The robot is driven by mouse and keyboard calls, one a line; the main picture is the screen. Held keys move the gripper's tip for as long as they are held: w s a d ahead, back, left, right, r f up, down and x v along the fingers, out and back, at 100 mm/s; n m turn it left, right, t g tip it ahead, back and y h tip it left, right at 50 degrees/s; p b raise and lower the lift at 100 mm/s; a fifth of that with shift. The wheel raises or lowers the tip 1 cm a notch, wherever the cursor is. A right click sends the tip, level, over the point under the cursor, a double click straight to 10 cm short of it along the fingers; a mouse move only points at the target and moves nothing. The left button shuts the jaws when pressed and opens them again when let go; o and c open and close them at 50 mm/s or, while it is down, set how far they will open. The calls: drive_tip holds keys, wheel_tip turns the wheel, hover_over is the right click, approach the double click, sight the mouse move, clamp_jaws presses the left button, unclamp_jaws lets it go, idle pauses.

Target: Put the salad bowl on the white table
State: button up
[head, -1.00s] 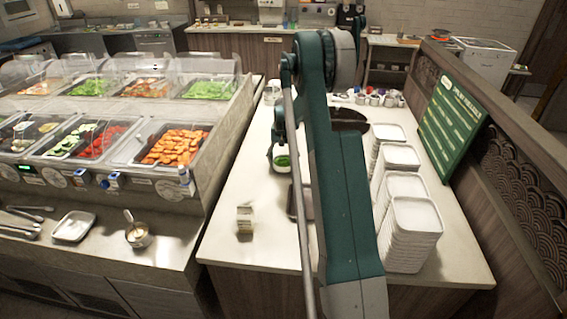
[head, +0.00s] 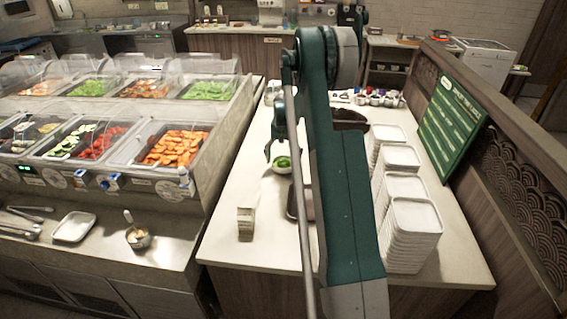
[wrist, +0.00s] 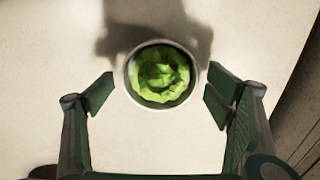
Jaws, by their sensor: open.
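The salad bowl (head: 282,165) is a small pale bowl of green leaves. It stands upright on the white table (head: 235,200), left of my arm. The wrist view shows the bowl (wrist: 160,74) from above, on the pale table top (wrist: 60,40). My gripper (wrist: 158,92) is open, with one finger on each side of the bowl and a gap on both sides. In the head view my gripper (head: 275,150) hangs just above the bowl, and its fingers do not touch it. My arm hides part of the table.
A small box (head: 245,222) stands at the table's front left. Stacks of white trays (head: 412,222) stand on the right, with a green sign (head: 452,125) behind them. Several small cups (head: 380,98) are at the back. The food counter (head: 180,210) is to the left.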

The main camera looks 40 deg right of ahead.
sight(283, 164)
wheel_tip(283, 164, up, 10)
drive_tip(key=shift+p, duration=0.3)
drive_tip(key=shift+f, duration=0.1)
idle(0.3)
drive_tip(key=s+a+r+n+t, duration=0.1)
drive_tip(key=s+a+r, duration=0.5)
drive_tip(key=a, duration=0.4)
drive_tip(key=s+a+r+n+t, duration=0.15)
drive_tip(key=s+a+r, duration=0.25)
drive_tip(key=a+r, duration=0.5)
drive_tip(key=s+a+r+n+t, duration=0.1)
drive_tip(key=s+a+r+n, duration=0.1)
drive_tip(key=s+a+r, duration=0.6)
drive_tip(key=s+a+f+n+t, duration=0.2)
drive_tip(key=s+a, duration=0.8)
drive_tip(key=s, duration=0.2)
drive_tip(key=s+a+f+n+t, duration=0.1)
drive_tip(key=s+a+f+n, duration=0.1)
drive_tip(key=s+a, duration=0.8)
drive_tip(key=shift+s+a+t, duration=0.15)
drive_tip(key=shift+s+t, duration=0.2)
drive_tip(key=shift+s, duration=0.55)
